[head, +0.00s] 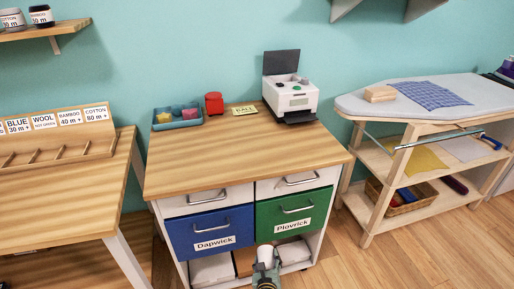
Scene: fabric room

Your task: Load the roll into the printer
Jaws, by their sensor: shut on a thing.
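The white printer (291,99) stands at the back right of the wooden-topped cabinet. Its dark lid is raised, and a dark tray sticks out at its front. My gripper (265,262) is at the bottom of the head view, low in front of the cabinet. It is shut on a white roll (265,254), which shows between the fingers below the gap of the blue and green drawers. The gripper is well below and in front of the printer. The far side of the roll and most of the fingers are too small to make out.
The cabinet top (230,155) is mostly clear. A blue tray (177,117), a red container (214,103) and a small yellow sign (245,110) stand at its back. Blue (210,232) and green (296,212) drawers are shut. An ironing board (430,97) stands right, a table (60,190) left.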

